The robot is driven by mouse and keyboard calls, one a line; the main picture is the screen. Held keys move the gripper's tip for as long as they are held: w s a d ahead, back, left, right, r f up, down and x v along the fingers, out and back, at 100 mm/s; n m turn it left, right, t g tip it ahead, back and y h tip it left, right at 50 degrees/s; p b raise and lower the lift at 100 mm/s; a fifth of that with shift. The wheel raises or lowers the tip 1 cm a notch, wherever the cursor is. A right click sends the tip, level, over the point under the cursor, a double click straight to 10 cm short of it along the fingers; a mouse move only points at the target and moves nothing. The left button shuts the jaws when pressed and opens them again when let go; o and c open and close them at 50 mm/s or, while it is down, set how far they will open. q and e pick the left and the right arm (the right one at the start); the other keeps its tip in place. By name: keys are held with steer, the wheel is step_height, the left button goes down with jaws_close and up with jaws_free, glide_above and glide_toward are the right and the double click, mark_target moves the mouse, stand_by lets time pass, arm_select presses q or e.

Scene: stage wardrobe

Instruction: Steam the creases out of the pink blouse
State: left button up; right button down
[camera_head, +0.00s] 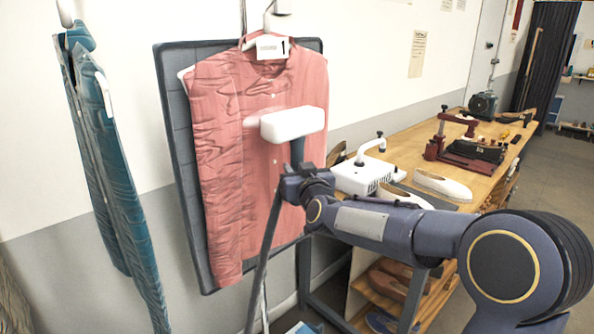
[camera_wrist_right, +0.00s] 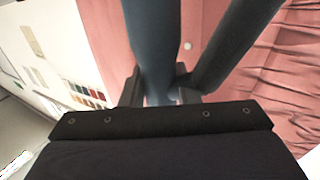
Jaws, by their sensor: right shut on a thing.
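The pink blouse (camera_head: 225,130) hangs on a hanger in front of a dark padded board (camera_head: 177,150). Creases show over its left part and shoulders; the right part looks smoother. My right gripper (camera_head: 297,172) is shut on the dark handle of a steamer, whose white head (camera_head: 293,124) is in front of the blouse's right half. I cannot tell whether the head touches the cloth. A dark hose (camera_head: 263,260) runs down from the handle. In the right wrist view the handle (camera_wrist_right: 150,45) stands between the fingers, with the pink blouse (camera_wrist_right: 95,30) behind. My left gripper is not in view.
A teal creased garment (camera_head: 110,180) hangs at the left. A wooden workbench (camera_head: 400,165) at the right holds a white machine (camera_head: 362,175), a white shoe form (camera_head: 441,186) and a dark red press (camera_head: 465,150). Shoes lie on the shelf below.

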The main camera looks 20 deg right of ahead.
mark_target(302, 119)
steer(key=shift+r+p, duration=5.55)
steer(key=shift+r, duration=0.9)
steer(key=shift+s+d+f, duration=0.1)
steer(key=shift+s+d, duration=0.1)
steer(key=shift+s, duration=0.3)
steer(key=shift+s+d+b, duration=0.25)
steer(key=shift+s, duration=0.55)
steer(key=shift+s+d+b, duration=0.2)
steer(key=shift+s+d, duration=0.1)
steer(key=shift+s, duration=0.5)
steer(key=shift+s+d+b, duration=0.25)
steer(key=shift+s, duration=0.55)
steer(key=s+a+n+y+b, duration=0.1)
steer(key=s+a+n+y, duration=0.3)
steer(key=a, duration=0.7)
steer(key=w+a+y+p, duration=0.1)
steer(key=w+a, duration=0.1)
steer(key=w, duration=0.3)
steer(key=shift+w+a+r+m+p, duration=0.15)
steer(key=shift+a+r+m+p, duration=0.15)
steer(key=shift+a+r, duration=0.1)
